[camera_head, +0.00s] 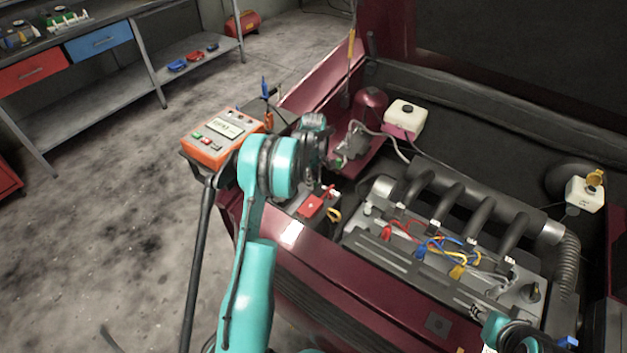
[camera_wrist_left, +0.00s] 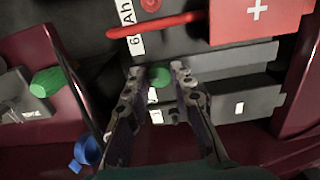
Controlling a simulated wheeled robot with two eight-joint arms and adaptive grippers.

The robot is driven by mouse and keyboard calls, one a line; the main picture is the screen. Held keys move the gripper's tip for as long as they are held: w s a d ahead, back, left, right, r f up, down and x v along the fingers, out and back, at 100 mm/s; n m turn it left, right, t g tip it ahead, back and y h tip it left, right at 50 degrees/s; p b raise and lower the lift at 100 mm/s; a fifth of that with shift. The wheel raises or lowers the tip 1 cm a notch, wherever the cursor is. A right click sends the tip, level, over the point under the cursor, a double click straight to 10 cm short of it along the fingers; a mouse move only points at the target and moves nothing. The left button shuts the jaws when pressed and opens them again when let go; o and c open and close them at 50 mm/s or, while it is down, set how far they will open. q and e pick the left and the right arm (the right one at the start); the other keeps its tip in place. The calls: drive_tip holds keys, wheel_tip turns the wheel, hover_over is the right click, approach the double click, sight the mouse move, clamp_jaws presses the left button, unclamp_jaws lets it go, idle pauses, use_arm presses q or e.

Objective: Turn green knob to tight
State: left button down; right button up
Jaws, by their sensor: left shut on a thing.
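In the left wrist view a small round green knob (camera_wrist_left: 159,77) sits on the dark battery-like block, between the two fingertips of my left gripper (camera_wrist_left: 158,70). The gripper is shut on the knob, with a fingertip at each side of it. In the head view my left gripper (camera_head: 318,150) is over the left part of the car's engine bay, largely behind my teal wrist, and the knob is hidden there. At the lower right of the head view part of my right arm shows, but its gripper does not.
A red cover with a white plus (camera_wrist_left: 255,18) and a red bar (camera_wrist_left: 160,24) lie close by the fingertips. Another green piece (camera_wrist_left: 48,81) is at the left. An orange tester (camera_head: 222,135) stands left of the car. The engine (camera_head: 450,235) is to the right.

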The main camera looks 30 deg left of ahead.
use_arm(q)
drive_tip(key=c, duration=1.3)
unclamp_jaws()
wheel_tip(320, 180, up, 12)
